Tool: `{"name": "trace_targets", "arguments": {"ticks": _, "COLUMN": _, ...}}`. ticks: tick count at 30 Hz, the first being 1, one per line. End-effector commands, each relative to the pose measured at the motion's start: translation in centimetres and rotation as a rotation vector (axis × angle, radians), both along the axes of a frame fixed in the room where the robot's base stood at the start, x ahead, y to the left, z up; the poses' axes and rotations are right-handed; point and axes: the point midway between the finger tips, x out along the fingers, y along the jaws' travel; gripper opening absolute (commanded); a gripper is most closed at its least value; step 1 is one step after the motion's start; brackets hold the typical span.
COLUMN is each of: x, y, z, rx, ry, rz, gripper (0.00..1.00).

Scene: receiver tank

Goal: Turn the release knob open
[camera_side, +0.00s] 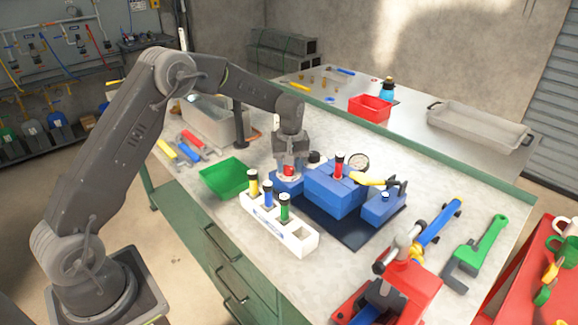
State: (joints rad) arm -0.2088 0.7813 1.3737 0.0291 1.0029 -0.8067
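The blue receiver tank (330,193) stands on a dark mat (345,230) on the workbench. A small red knob (289,170) shows on top of the low blue block at the tank's left end; I take it to be the release knob. My gripper (289,168) points straight down right at this knob. Its fingers are small and dark here, so I cannot tell whether they grip the knob or stand open around it. A red-banded cylinder (339,166) stands upright in the tank top. A round gauge (359,161) and a yellow handle (370,179) are to its right.
A white rack (290,240) with yellow, blue and green banded cylinders stands in front of the tank. A green tray (225,178) is to the left. A red clamp-like tool (405,285) and a green wrench (478,250) lie to the right.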

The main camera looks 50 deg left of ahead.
Motion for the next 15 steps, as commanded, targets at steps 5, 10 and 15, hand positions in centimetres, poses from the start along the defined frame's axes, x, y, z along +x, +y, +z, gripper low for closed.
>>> {"name": "trace_targets", "arguments": {"ticks": 5, "x": -0.1, "y": -0.06, "z": -0.14, "rx": -0.002, "ry": 0.005, "rz": -0.001, "gripper": 0.58}}
{"name": "trace_targets", "arguments": {"ticks": 10, "x": -0.14, "y": -0.09, "z": -0.18, "rx": -0.002, "ry": 0.007, "rz": -0.002, "gripper": 0.58}}
{"name": "trace_targets", "arguments": {"ticks": 15, "x": -0.08, "y": -0.11, "z": 0.67, "rx": -0.001, "ry": 0.006, "rz": -0.002, "gripper": 0.58}}
